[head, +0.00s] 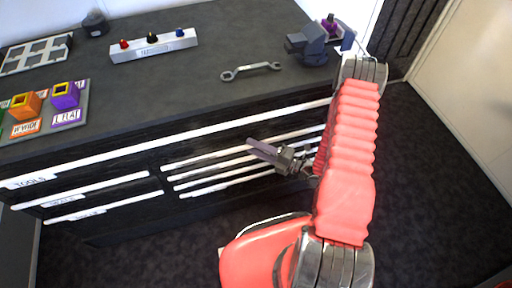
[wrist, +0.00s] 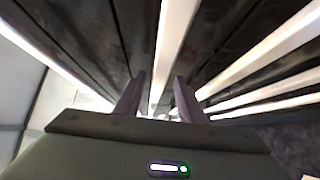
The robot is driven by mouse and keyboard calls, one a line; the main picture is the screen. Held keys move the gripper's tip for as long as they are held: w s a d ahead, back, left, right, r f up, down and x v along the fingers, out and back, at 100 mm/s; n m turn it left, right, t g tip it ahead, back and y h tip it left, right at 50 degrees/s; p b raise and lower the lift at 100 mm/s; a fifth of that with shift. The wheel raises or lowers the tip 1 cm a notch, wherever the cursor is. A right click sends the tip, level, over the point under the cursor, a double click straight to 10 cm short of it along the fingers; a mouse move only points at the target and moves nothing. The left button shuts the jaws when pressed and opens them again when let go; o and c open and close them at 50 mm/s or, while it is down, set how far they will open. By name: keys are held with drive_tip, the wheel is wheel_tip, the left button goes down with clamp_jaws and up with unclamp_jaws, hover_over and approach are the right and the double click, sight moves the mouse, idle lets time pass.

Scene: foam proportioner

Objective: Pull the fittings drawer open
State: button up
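The dark workbench has drawers with long white handle strips. The top strip (head: 180,139) carries a label that reads TOOLS. Two shorter strips, the upper (head: 95,187) and the lower (head: 110,206), sit below it at left, with labels too small to read. Several strips (head: 212,184) are stacked at right. I cannot tell which is the fittings drawer. My gripper (head: 262,149) is in front of the right stack, its fingers pointing left and up. In the wrist view its fingers (wrist: 158,97) are apart, with a white strip (wrist: 174,40) seen between them. Contact is not clear.
On the bench top are a wrench (head: 250,70), a button box (head: 153,46), a vise (head: 308,45), a board with orange and purple blocks (head: 75,118) and a grey rack (head: 35,55).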

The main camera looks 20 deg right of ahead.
clamp_jaws()
idle(0.4)
